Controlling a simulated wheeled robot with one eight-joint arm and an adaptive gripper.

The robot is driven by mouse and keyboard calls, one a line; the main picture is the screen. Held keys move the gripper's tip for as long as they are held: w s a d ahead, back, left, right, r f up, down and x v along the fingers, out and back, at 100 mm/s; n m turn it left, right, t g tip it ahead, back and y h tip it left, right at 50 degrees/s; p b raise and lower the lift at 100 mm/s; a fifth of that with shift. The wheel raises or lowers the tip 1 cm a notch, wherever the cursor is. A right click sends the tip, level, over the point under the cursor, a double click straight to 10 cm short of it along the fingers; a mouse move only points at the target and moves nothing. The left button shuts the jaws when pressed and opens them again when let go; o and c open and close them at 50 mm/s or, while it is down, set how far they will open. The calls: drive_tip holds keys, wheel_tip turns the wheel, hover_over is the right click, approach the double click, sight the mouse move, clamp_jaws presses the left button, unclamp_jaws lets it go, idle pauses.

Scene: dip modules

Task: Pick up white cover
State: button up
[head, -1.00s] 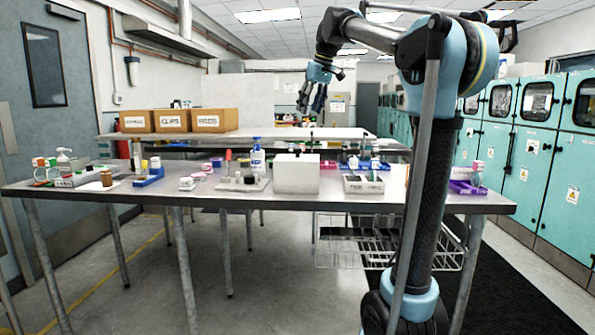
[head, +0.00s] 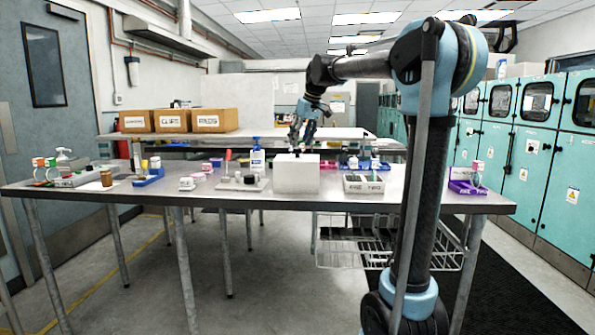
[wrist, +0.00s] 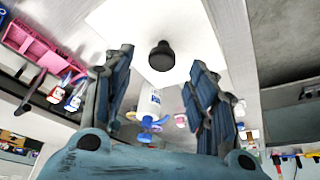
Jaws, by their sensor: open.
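The white cover (head: 297,176) is a box-shaped piece standing upright on the grey metal table (head: 400,201), near the middle of its front edge. In the wrist view its white top (wrist: 120,22) shows with a black knob (wrist: 161,56) in the middle. My gripper (head: 302,146) points down just above the cover. In the wrist view my gripper (wrist: 165,90) is open, with its two fingers apart and the knob ahead between them. Nothing is held. Whatever is inside or under the cover is hidden.
A spray bottle (head: 257,159) stands close behind and left of the cover. A white tray (head: 363,185) is to its right and a grey tool board (head: 240,184) to its left. A purple tray (head: 468,182) stands far right. Bare table lies between them.

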drive_tip(key=shift+x, duration=1.9)
drive_tip(key=shift+c, duration=0.2)
clamp_jaws()
